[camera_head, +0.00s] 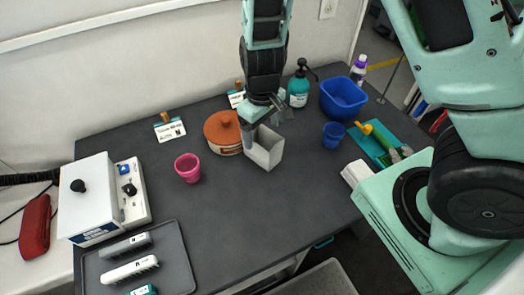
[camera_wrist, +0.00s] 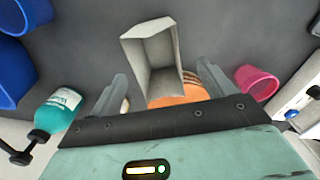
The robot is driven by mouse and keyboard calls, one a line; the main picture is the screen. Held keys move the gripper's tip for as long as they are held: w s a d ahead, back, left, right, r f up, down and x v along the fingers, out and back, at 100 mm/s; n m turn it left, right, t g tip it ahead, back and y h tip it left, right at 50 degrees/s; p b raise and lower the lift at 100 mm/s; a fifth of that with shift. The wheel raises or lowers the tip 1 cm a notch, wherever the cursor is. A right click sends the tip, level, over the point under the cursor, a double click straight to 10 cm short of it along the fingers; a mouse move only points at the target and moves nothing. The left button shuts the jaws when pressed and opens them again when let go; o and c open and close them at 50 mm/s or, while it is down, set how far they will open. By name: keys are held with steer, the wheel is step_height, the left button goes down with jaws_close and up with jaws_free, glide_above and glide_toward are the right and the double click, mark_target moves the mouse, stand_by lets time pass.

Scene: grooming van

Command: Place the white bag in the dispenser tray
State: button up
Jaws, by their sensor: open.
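A pale open-topped, box-shaped container (camera_head: 268,150), probably the white bag, stands upright on the dark table. In the wrist view the same pale container (camera_wrist: 152,48) shows its hollow inside, just ahead of the fingers. My gripper (camera_head: 265,112) is open and empty, low over the container's back side. In the wrist view my gripper's fingers (camera_wrist: 163,88) are spread wide; I cannot tell if they touch it. I cannot tell which tray is the dispenser tray: a grey tray (camera_head: 178,266) with several tools lies front left, and a teal tray (camera_head: 366,146) lies at right.
An orange-brown lidded pot (camera_head: 222,134) is close left of the container, with a pink cup (camera_head: 188,168) beyond it. A teal pump bottle (camera_head: 298,88), blue basin (camera_head: 343,98) and blue cup (camera_head: 333,135) stand right. A white machine (camera_head: 88,200) is left. The front middle is clear.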

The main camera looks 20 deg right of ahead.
mark_target(263, 144)
steer(key=shift+d+f+p, duration=0.15)
steer(key=shift+f+p, duration=0.15)
steer(key=shift+f, duration=3.05)
steer(key=c, duration=1.1)
steer(key=shift+c, duration=0.2)
